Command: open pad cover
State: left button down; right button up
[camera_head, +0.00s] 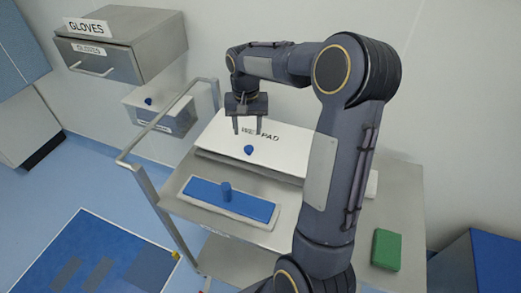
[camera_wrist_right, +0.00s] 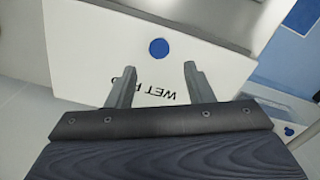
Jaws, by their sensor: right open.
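The white pad cover (camera_head: 285,150), lettered WET PAD, lies on the metal cart with a blue knob (camera_head: 248,150) near its front edge. My right gripper (camera_head: 248,130) is open above the cover, over the lettering and behind the knob. In the right wrist view the two fingers (camera_wrist_right: 157,88) point toward the cover (camera_wrist_right: 95,60), and the blue knob (camera_wrist_right: 158,49) shows beyond the fingertips, not between them. The gripper holds nothing. My left gripper is not in view.
A green block (camera_head: 386,249) sits at the cart's right. The cart's rail (camera_head: 166,110) runs along its left. A GLOVES box (camera_head: 125,50) hangs on the wall.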

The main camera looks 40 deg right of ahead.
aim_at(249, 148)
jog(key=shift+d+f, duration=0.2)
jog(key=shift+f, duration=0.2)
notch_tip(249, 148, down, 7)
jog(key=shift+a+f, duration=0.1)
grip_shut()
